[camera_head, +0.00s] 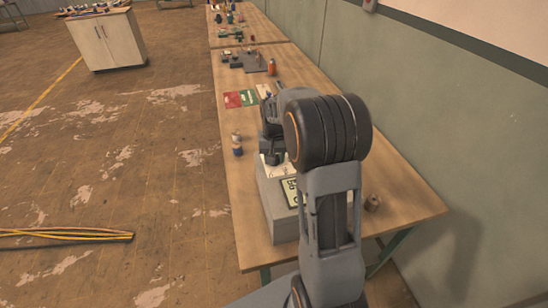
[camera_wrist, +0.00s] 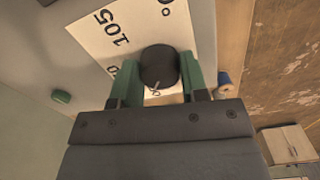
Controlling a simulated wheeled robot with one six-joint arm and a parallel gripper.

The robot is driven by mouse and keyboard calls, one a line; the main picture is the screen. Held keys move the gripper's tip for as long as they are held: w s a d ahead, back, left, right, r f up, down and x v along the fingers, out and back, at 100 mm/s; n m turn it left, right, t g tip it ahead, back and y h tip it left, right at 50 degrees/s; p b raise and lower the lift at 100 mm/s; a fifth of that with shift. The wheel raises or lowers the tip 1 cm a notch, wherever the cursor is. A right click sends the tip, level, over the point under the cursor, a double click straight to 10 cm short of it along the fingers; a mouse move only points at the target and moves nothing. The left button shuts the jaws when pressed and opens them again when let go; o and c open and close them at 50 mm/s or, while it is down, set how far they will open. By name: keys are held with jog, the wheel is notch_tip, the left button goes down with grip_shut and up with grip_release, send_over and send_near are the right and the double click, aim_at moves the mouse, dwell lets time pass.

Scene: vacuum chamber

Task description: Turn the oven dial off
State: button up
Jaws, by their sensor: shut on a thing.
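The oven dial (camera_wrist: 159,66) is a round black knob in the wrist view, on a white label with printed figures such as 105. The oven (camera_head: 278,209) is a light grey box on the workbench in the head view. My gripper (camera_wrist: 158,76) has its green fingers on either side of the dial, shut on it. The dial's far side and some of the label's figures are hidden by my gripper. In the head view my arm hides the dial and much of the oven's top.
The oven stands on a long wooden workbench (camera_head: 395,183) along a green wall. A small brown object (camera_head: 372,203) is right of my arm. Red and green cards (camera_head: 249,97) lie farther back. Yellow cables (camera_head: 70,235) lie on the floor.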

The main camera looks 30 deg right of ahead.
jog(key=shift+n, duration=1.1)
jog(key=o, duration=0.9)
jog(key=shift+r, duration=0.1)
notch_tip(320, 180, up, 14)
jog(key=shift+f+b, duration=0.2)
jog(key=shift+b, duration=0.3)
